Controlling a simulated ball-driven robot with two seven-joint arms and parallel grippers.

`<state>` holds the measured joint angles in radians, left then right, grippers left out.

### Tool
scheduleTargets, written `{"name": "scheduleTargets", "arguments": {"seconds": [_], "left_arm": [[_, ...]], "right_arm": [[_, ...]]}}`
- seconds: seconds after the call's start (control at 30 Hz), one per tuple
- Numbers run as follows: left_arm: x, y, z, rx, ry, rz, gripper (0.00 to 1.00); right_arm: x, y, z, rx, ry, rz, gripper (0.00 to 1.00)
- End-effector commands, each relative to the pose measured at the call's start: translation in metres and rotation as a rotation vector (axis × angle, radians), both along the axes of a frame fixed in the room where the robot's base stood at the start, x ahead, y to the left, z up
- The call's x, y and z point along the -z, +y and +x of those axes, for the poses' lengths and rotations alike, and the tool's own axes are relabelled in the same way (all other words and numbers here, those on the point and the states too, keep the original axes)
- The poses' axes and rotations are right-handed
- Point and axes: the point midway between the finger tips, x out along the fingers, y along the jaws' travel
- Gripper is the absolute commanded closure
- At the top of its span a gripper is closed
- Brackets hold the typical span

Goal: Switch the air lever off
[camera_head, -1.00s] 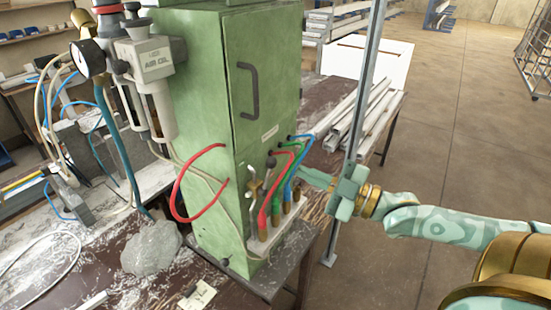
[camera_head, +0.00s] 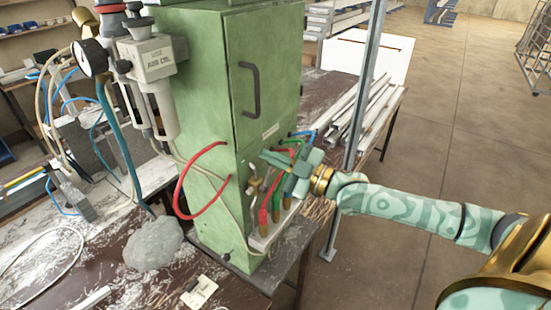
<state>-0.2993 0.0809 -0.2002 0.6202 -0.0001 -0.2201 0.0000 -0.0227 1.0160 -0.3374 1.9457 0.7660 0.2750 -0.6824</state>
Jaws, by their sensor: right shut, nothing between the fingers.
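The green cabinet (camera_head: 215,110) stands on the bench, with a row of small valves and hose fittings along its lower right side. A small metal lever-like fitting (camera_head: 254,188) stands at the left end of that row. The dark-knobbed lever beside it is mostly hidden by my right gripper. My right gripper (camera_head: 270,160) is shut and empty, with its fingers pointing left in front of the cabinet, above the fittings. I cannot tell whether it touches the lever. My left gripper is out of view.
Red, green and blue hoses run close behind and below my right gripper. A red hose (camera_head: 180,190) loops out from the cabinet's left face. A grey upright post (camera_head: 366,80) stands behind my right arm. A gauge (camera_head: 88,58) and a grey lump (camera_head: 153,244) are at left.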

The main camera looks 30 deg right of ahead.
Motion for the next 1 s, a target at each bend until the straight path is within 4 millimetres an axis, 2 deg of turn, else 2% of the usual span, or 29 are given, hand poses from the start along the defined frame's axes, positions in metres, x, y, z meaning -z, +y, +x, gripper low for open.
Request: {"name": "scheduleTargets", "arguments": {"seconds": [0.2, 0.6, 1.0], "left_arm": [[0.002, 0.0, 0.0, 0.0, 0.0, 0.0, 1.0], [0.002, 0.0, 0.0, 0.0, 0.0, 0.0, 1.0], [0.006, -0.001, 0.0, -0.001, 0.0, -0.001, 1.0]], "right_arm": [[0.01, -0.009, 0.001, 0.0, -0.001, -0.001, 1.0], [0.011, -0.009, 0.002, 0.0, 0.0, 0.004, 1.0], [0.013, -0.013, 0.012, 0.001, 0.026, 0.067, 1.0]]}}
